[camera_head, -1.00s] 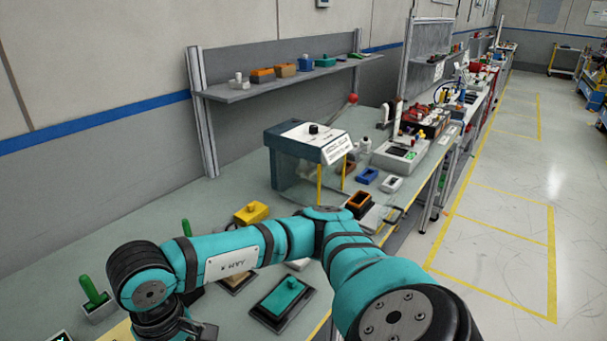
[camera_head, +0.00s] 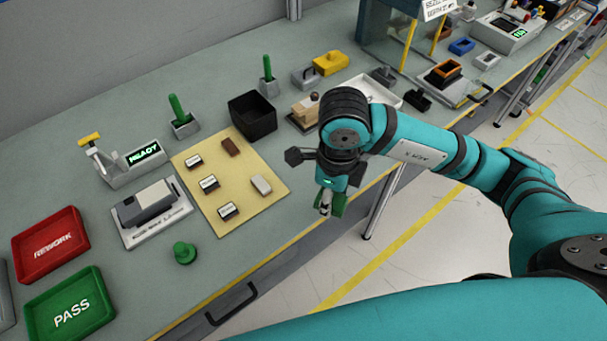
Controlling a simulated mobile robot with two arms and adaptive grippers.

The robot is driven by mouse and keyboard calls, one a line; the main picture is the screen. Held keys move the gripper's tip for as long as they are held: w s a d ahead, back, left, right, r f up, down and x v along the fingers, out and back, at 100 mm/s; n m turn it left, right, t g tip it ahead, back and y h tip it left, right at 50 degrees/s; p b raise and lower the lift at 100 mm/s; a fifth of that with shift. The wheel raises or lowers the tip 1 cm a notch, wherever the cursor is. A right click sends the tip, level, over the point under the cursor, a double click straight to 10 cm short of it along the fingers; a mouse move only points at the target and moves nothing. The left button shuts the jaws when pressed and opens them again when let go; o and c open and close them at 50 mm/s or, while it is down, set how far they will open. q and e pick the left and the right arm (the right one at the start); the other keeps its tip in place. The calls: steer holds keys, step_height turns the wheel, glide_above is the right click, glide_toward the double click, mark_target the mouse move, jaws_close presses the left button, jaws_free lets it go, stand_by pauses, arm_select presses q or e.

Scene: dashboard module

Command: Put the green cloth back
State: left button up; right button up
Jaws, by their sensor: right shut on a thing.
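My right gripper (camera_head: 325,207) hangs at the end of my teal arm, over the front edge of the table at the middle of the picture. It is shut on a small green piece, which looks like the green cloth (camera_head: 338,204). The piece shows beside the fingers, and the gripper and wrist hide part of it. My left gripper is not in view.
A yellow mat (camera_head: 241,205) with small blocks lies left of the gripper, a black bin (camera_head: 252,118) behind it. Green-handled tools stand in holders (camera_head: 186,128). A green knob (camera_head: 185,253), a red REWORK tray (camera_head: 50,246) and a green PASS tray (camera_head: 70,310) lie left.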

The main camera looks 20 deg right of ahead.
steer(key=m, duration=0.4)
steer(key=f+m, duration=0.1)
steer(key=m, duration=0.1)
steer(key=shift+s+a+m, duration=0.2)
steer(key=shift+a+m, duration=0.1)
steer(key=shift+a, duration=0.1)
steer(key=m, duration=0.4)
steer(key=f+m, duration=0.1)
steer(key=m, duration=0.1)
steer(key=shift+s+a, duration=0.15)
steer(key=shift+a, duration=0.2)
steer(key=f+m, duration=0.1)
steer(key=m, duration=0.6)
steer(key=m+p, duration=0.5)
steer(key=m, duration=0.4)
glide_above(303, 177)
step_height(303, 177, down, 3)
steer(key=shift+s+r, duration=0.15)
steer(key=shift+r, duration=0.05)
steer(key=shift+f, duration=0.1)
step_height(303, 177, down, 3)
steer(key=shift+p, duration=0.55)
steer(key=shift+f+n, duration=0.2)
steer(key=shift+n, duration=0.1)
steer(key=shift+f, duration=0.1)
